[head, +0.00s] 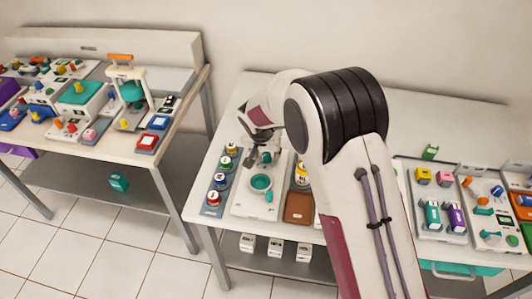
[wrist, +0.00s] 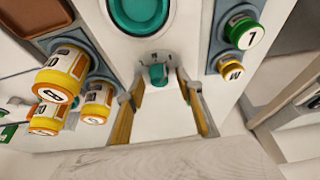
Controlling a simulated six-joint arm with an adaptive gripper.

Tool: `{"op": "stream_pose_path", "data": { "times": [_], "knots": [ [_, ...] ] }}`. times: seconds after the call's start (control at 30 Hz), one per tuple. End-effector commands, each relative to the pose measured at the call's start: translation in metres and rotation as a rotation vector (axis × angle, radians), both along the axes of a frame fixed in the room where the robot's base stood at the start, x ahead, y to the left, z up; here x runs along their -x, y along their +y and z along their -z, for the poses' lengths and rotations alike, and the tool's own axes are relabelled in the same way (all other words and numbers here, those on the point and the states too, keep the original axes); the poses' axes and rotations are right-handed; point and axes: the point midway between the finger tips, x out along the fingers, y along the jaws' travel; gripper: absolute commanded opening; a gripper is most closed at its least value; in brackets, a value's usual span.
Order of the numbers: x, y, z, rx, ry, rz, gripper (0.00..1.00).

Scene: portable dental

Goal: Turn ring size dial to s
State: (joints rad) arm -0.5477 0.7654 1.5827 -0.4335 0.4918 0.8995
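The ring size dial (wrist: 158,74) is a small teal knob on a white panel, with dark marks around it too small to read. It also shows in the head view (head: 267,157) behind the teal ring. The teal ring (wrist: 142,12) is a round cup-like part on the same white device (head: 243,207). My gripper (wrist: 161,84) is open, with one finger on each side of the dial and visible gaps between. In the head view my gripper (head: 254,158) is low over the back of the device. The dial's pointed setting cannot be read.
Jars with green and yellow caps (wrist: 240,34) stand in a rack on one side. Orange-yellow bottles (wrist: 62,72) stand close on the other side. A brown tray (head: 299,207) lies beside the device. More devices (head: 447,200) stand at the right.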

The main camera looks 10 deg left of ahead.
Motion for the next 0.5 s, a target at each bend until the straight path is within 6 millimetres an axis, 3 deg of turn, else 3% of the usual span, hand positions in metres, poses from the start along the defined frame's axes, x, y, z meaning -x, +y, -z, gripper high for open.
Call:
{"op": "stream_pose_path", "data": {
  "times": [0.1, 0.27, 0.5],
  "knots": [
    [0.0000, -0.0001, 0.0000, 0.000, 0.000, 0.000, 0.36],
    [0.0001, 0.0000, 0.0000, 0.000, 0.000, 0.000, 0.00],
    [0.0003, 0.0000, 0.0001, -0.001, 0.001, -0.006, 0.00]
  ]
}}
